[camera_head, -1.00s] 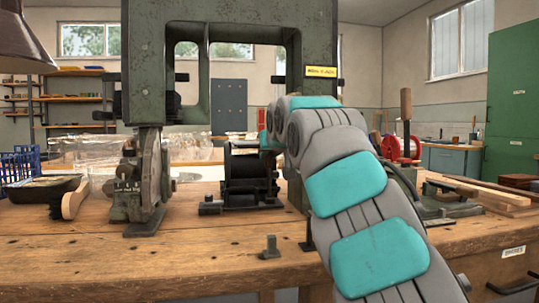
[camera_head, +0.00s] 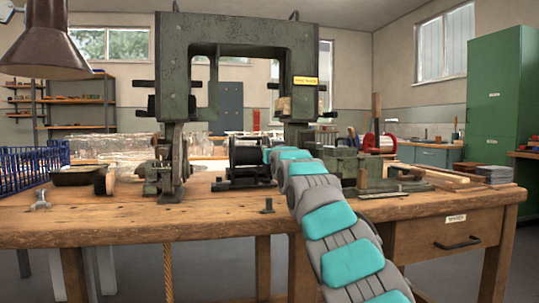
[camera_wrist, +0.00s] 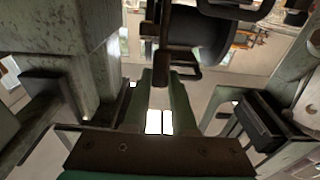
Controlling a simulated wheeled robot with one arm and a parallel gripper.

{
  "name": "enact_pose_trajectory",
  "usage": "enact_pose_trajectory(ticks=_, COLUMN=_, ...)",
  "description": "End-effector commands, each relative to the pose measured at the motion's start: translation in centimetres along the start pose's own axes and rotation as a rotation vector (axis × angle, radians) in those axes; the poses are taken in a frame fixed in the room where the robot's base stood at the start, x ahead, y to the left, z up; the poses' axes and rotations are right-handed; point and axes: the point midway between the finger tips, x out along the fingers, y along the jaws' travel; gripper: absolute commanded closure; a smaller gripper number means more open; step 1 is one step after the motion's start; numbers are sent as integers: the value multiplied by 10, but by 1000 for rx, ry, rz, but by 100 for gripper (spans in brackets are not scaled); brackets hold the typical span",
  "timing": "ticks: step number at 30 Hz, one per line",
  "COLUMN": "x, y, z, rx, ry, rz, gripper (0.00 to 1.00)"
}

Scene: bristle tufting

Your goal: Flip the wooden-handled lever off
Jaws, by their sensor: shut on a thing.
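An upright wooden handle (camera_head: 377,108) stands at the right of the bench, by a red spool, in the head view; my arm's end is well left of it. My gripper is hidden in the head view, where my arm reaches to the black drum under the green machine frame. In the wrist view my gripper (camera_wrist: 161,84) has its green fingers close together on a dark brown bar (camera_wrist: 161,50) in front of a black drum (camera_wrist: 205,35). I cannot tell whether this bar belongs to the wooden-handled lever.
The green machine frame (camera_head: 233,34) stands on the wooden bench (camera_head: 110,218). A red spool (camera_head: 384,144) sits behind a vise-like block at the right. A blue rack (camera_head: 25,168) and a dark tray (camera_head: 80,176) are at the left. A lamp (camera_head: 45,50) hangs at the upper left.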

Motion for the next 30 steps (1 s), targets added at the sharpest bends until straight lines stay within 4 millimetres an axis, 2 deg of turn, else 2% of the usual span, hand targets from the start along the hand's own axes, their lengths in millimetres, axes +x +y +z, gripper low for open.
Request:
enact_pose_trajectory(ticks=10, x=0, y=0, z=-1, rx=0, ry=12, rz=0, gripper=100)
enact_pose_trajectory(ticks=11, x=0, y=0, z=-1, rx=0, ry=12, rz=0, gripper=74)
enact_pose_trajectory(ticks=19, x=0, y=0, z=0, rx=0, ry=11, rz=0, gripper=45)
enact_pose_trajectory(ticks=26, x=0, y=0, z=0, rx=0, ry=10, rz=0, gripper=45)
enact_pose_trajectory(ticks=30, x=1, y=-1, z=-8, rx=1, ry=11, rz=-2, gripper=45)
